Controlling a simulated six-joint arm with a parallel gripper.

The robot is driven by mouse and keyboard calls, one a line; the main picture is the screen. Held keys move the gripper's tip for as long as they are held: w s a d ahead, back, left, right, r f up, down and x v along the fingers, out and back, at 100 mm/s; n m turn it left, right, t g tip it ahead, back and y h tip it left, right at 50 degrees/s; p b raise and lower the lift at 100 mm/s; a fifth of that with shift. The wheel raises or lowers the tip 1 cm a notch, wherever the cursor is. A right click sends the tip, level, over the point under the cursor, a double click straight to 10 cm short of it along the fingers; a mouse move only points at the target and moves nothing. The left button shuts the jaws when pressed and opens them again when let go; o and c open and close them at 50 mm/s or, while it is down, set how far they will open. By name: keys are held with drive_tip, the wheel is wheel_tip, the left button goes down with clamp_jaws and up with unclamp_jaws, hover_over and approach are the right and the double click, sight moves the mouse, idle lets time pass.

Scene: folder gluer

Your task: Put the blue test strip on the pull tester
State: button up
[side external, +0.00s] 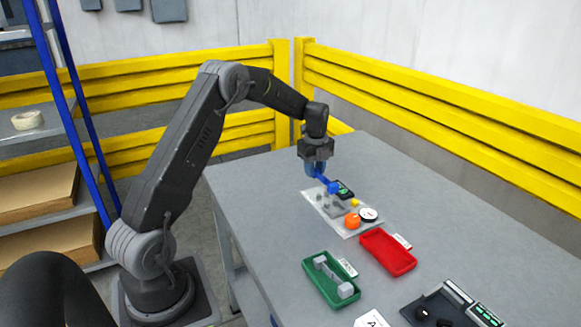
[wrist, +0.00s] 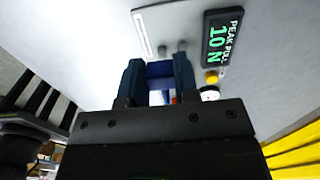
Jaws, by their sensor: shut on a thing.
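My gripper (side external: 316,172) points down over the far part of the table, shut on the blue test strip (side external: 332,187). The pull tester (side external: 350,222) is a pale plate with small grey fixtures, an orange knob and a round white dial. The strip is at or just above its fixtures; I cannot tell whether they touch.
A red tray (side external: 388,252) looks empty. A green tray (side external: 318,290) holds a grey dumbbell-shaped piece (side external: 334,277). A dark device (side external: 440,308) and a white card (side external: 371,319) stand at the near edge. Yellow barriers (side external: 450,115) run behind the table; its right side is clear.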

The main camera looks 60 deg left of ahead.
drive_tip(key=shift+w+d+f, duration=0.25)
drive_tip(key=shift+w+f, duration=0.05)
drive_tip(key=shift+w, duration=0.3)
drive_tip(key=shift+f, duration=2.9)
drive_tip(key=o, duration=1)
drive_tip(key=shift+r, duration=0.1)
drive_tip(key=shift+r, duration=4.9)
